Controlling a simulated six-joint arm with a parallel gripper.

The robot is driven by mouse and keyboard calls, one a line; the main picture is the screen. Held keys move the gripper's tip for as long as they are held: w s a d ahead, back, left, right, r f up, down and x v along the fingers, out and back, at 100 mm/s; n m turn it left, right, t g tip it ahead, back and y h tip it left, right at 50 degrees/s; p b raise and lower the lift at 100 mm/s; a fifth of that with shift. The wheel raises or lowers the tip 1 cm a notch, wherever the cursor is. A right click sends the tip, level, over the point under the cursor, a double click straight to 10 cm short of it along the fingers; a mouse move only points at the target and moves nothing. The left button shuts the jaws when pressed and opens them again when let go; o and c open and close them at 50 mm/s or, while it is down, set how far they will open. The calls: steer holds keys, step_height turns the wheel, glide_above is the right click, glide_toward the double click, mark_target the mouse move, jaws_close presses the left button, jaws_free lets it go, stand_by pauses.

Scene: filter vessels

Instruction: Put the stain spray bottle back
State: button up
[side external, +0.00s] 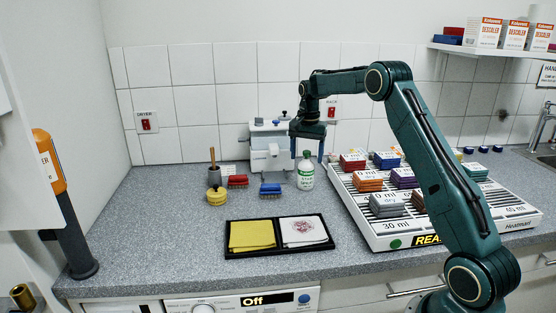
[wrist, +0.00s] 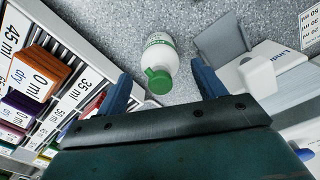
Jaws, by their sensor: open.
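The stain spray bottle (side external: 306,175), white with a green label and green cap, stands upright on the grey counter beside the heater rack. In the wrist view the bottle (wrist: 160,54) appears between my two blue fingers, its green cap toward me. My gripper (side external: 307,150) is open, pointing down over the bottle, with a finger on either side of its top. In the wrist view my gripper (wrist: 161,73) shows gaps between both fingers and the bottle. I cannot tell how far down the fingers reach along it.
The rack (side external: 385,238) with coloured blocks stands close on the right. A white device (side external: 268,140) is behind left. A black tray (side external: 280,250) with two cloths is in front.

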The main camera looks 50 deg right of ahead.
step_height(320, 180, up, 7)
steer(key=shift+r, duration=0.2)
steer(key=shift+a, duration=0.1)
stand_by(0.6)
steer(key=shift+s+a+r, duration=0.1)
steer(key=shift+a+r, duration=0.1)
steer(key=shift+r, duration=0.1)
steer(key=s+a+r+n+t, duration=0.1)
steer(key=s+a+r+n, duration=0.2)
steer(key=s+a+r, duration=0.45)
steer(key=s+a+r+n+t, duration=0.2)
steer(key=s+a+r+n, duration=0.15)
steer(key=a, duration=0.65)
steer(key=s+a+f+n+t, duration=0.1)
steer(key=s+a+f+n, duration=0.1)
steer(key=s, duration=0.5)
steer(key=s+a+f+n, duration=0.3)
steer(key=s+a, duration=0.2)
steer(key=s, duration=0.2)
steer(key=s+a+f+n+t, duration=0.1)
steer(key=s+a+f+n, duration=0.1)
steer(key=s, duration=0.5)
steer(key=shift+s+a+f+n+t, duration=0.25)
steer(key=shift+a+n, duration=0.2)
steer(key=shift+a, duration=0.25)
